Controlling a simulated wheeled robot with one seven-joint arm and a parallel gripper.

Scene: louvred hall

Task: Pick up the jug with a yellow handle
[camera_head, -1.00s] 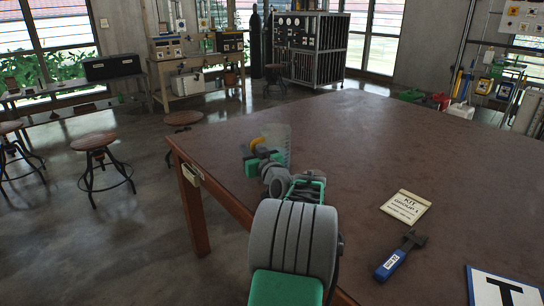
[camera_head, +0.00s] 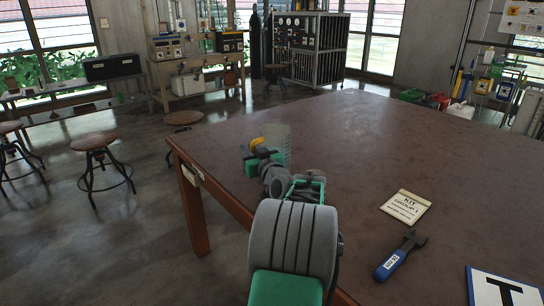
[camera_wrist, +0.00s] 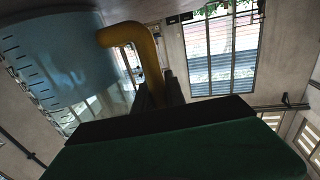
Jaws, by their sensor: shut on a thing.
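The jug (camera_head: 280,142) is clear, with graduation marks and a yellow handle (camera_head: 257,143). It is at the left part of the brown table, near its far left corner. My gripper (camera_head: 253,156) is at the jug's left side, shut on the yellow handle. In the wrist view the jug (camera_wrist: 55,60) fills the upper left, and its yellow handle (camera_wrist: 140,42) curves down between the dark fingers of my gripper (camera_wrist: 155,95). My wrist and arm hide the jug's lower part in the head view, so I cannot tell whether its base touches the table.
On the brown table (camera_head: 350,150) lie a card (camera_head: 405,206), a blue-handled wrench (camera_head: 400,257) and a white sign with a T (camera_head: 503,288), all right of my arm. The table's middle and far side are clear. Stools (camera_head: 100,160) stand on the floor at left.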

